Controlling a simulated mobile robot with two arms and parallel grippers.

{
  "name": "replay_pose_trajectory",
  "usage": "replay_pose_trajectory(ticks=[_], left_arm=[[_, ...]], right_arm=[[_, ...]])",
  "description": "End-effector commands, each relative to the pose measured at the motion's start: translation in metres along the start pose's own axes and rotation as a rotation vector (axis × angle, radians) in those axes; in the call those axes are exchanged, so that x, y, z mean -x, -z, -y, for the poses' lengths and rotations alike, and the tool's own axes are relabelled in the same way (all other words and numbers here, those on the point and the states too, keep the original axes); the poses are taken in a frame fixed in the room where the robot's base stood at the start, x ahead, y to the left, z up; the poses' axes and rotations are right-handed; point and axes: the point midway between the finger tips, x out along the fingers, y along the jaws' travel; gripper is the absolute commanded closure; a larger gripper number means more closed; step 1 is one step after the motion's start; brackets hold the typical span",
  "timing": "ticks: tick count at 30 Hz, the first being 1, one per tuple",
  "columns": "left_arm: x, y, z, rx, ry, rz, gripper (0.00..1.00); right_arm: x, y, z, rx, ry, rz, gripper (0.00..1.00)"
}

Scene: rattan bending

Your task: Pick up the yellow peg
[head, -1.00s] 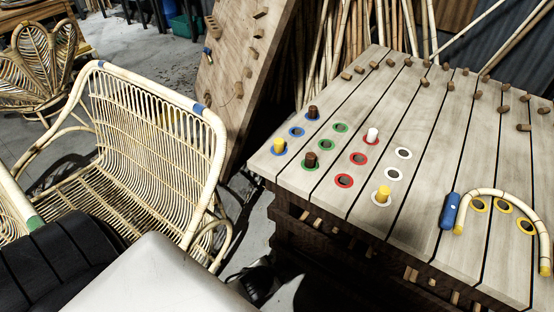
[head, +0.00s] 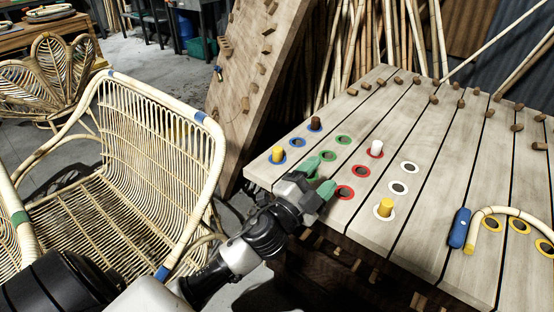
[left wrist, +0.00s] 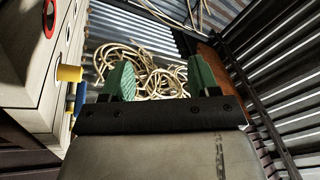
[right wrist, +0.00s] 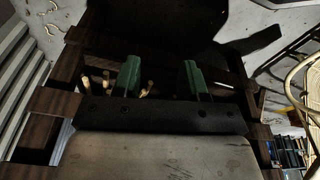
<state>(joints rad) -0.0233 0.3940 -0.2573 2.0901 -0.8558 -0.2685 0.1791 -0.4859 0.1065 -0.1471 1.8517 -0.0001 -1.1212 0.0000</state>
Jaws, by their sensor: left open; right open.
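One yellow peg (head: 277,155) stands upright in a blue-ringed hole near the table's left corner. Another yellow peg (head: 385,207) stands in a white-ringed hole near the front edge. A yellow peg (left wrist: 69,73) also shows at the left of the left wrist view. My left gripper (head: 319,180) is open and empty at the table's front edge, between the two yellow pegs and touching neither. It hides part of the green-ringed holes. My right gripper (right wrist: 160,78) is open and empty in its wrist view, with dark wooden framing behind it; it is outside the head view.
A brown peg (head: 315,123) and a white peg (head: 376,148) stand in the slatted table (head: 420,120). A rattan chair (head: 150,150) stands at the left.

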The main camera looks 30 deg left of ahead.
Motion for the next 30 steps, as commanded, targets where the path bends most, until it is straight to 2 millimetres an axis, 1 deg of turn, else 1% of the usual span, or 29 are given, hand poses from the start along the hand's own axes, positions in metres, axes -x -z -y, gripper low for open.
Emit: replay_pose_trajectory(ticks=[1,4,7,9,11,12,14,15,17,18,20,21,24,27,30], left_arm=[[-0.009,0.011,0.005,-0.064,0.004,-0.086,0.39],[-0.025,0.037,0.009,-0.225,-0.008,-0.289,0.39],[-0.037,0.059,0.004,-0.442,-0.073,-0.522,0.39],[-0.043,0.065,-0.005,-0.617,-0.16,-0.673,0.39],[-0.046,0.061,-0.013,-0.769,-0.26,-0.78,0.39],[-0.048,0.053,-0.017,-0.872,-0.34,-0.836,0.39],[-0.051,0.035,-0.021,-1.021,-0.478,-0.895,0.39],[-0.053,0.019,-0.02,-1.117,-0.581,-0.917,0.39],[-0.055,-0.01,-0.013,-1.252,-0.75,-0.919,0.39],[-0.056,-0.031,-0.004,-1.329,-0.868,-0.9,0.39],[-0.056,-0.062,0.014,-1.425,-1.041,-0.849,0.39],[-0.056,-0.08,0.029,-1.473,-1.15,-0.801,0.39],[-0.051,-0.116,0.066,-1.543,-1.376,-0.673,0.39],[-0.044,-0.136,0.093,-1.566,-1.522,-0.567,0.39],[-0.04,-0.147,0.104,-1.567,-1.592,-0.513,0.39]], right_arm=[[-0.009,-0.004,0.001,0.001,0.001,0.007,0.57],[-0.029,-0.014,0.001,0.002,0.002,0.016,0.57],[-0.054,-0.028,0.002,0.004,0.003,0.029,0.57],[-0.071,-0.039,0.003,0.006,0.004,0.038,0.57],[-0.086,-0.05,0.004,0.008,0.005,0.045,0.57],[-0.095,-0.058,0.004,0.009,0.006,0.051,0.57],[-0.108,-0.069,0.005,0.01,0.007,0.058,0.57],[-0.116,-0.077,0.005,0.012,0.007,0.062,0.57],[-0.128,-0.089,0.006,0.013,0.008,0.07,0.57],[-0.135,-0.098,0.006,0.015,0.009,0.074,0.57],[-0.144,-0.11,0.007,0.016,0.01,0.08,0.57],[-0.149,-0.117,0.007,0.017,0.01,0.084,0.57],[-0.159,-0.131,0.007,0.019,0.011,0.091,0.57],[-0.165,-0.141,0.008,0.02,0.011,0.095,0.57],[-0.167,-0.145,0.008,0.021,0.012,0.095,0.57]])
